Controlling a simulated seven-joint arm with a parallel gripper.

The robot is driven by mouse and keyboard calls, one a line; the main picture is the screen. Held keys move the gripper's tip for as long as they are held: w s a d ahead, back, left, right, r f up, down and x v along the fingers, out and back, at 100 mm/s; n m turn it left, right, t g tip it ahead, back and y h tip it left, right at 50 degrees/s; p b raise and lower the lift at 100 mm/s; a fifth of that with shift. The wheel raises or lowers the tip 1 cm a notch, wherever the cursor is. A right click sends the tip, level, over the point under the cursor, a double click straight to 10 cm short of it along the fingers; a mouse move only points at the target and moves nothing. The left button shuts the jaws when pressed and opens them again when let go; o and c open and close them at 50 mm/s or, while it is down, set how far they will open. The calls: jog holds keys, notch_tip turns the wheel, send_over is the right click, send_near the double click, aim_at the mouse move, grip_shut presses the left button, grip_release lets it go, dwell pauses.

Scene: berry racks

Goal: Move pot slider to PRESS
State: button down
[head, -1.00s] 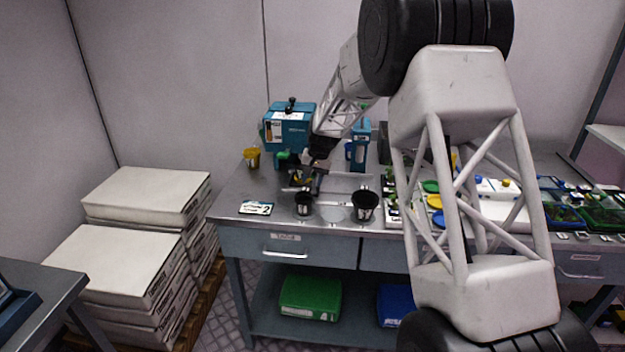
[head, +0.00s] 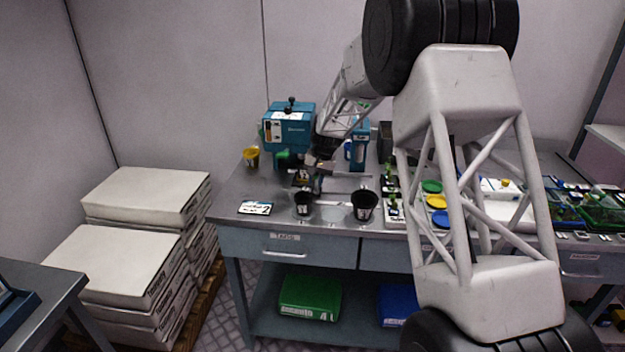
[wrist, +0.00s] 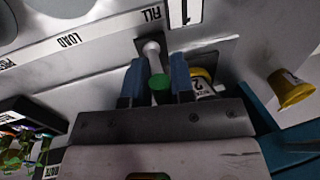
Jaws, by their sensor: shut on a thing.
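The post is nearest FILL. In the head view my gripper (head: 314,182) is low over the bench in front of the teal press (head: 288,132), and it hides most of the slider.
A teal upright unit (head: 358,148) is behind my gripper. Trays and coloured lids crowd the right.

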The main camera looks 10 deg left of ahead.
jog(key=d, duration=1.1)
jog(key=shift+r, duration=0.2)
jog(key=c, duration=1.1)
grip_release()
jog(key=shift+f, duration=0.1)
notch_tip(320, 180, up, 8)
jog(key=d, duration=0.1)
jog(key=shift+d+f, duration=0.15)
jog(key=shift+d, duration=0.05)
